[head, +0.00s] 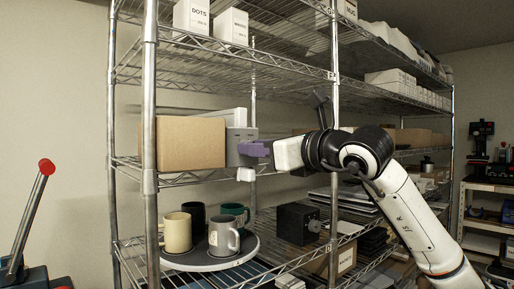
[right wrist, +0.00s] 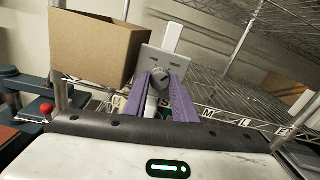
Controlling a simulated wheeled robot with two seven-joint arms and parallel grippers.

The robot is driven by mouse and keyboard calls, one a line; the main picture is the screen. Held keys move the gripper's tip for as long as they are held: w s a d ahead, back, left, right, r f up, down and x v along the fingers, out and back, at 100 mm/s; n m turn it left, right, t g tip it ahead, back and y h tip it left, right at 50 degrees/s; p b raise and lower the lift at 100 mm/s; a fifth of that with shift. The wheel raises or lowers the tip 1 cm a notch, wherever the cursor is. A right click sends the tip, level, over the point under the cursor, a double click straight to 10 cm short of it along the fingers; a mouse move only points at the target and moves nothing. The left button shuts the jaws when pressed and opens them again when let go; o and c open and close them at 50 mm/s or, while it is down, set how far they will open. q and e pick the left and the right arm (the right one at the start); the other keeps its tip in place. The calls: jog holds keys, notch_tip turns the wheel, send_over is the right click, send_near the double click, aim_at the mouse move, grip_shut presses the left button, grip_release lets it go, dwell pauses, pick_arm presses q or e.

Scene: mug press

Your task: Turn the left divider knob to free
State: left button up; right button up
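A grey divider plate (head: 240,147) stands at the right end of the cardboard box on the middle shelf. In the right wrist view the plate (right wrist: 172,62) carries a round grey knob (right wrist: 160,78) with small, unreadable marks beside it. My right gripper (head: 254,149) is at the plate, its purple fingers pointing left. In the right wrist view its fingers (right wrist: 162,80) are spread apart, with the knob at their tips. I cannot tell whether they touch it. In the head view the knob is hidden by the fingers. My left gripper is not in view.
The cardboard box (head: 190,143) is left of the plate. Below, several mugs stand on a round tray (head: 200,263), with a black box (head: 297,223) to the right. Shelf posts (head: 150,150) stand left and right of the work area. A red-tipped lever (head: 46,167) is at the far left.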

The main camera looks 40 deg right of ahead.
jog(key=shift+c, duration=0.7)
jog(key=shift+n, duration=0.4)
jog(key=shift+a+n+p, duration=0.1)
jog(key=shift+n+p, duration=0.45)
jog(key=shift+n, duration=5.95)
jog(key=o, duration=1)
jog(key=shift+o, duration=0.2)
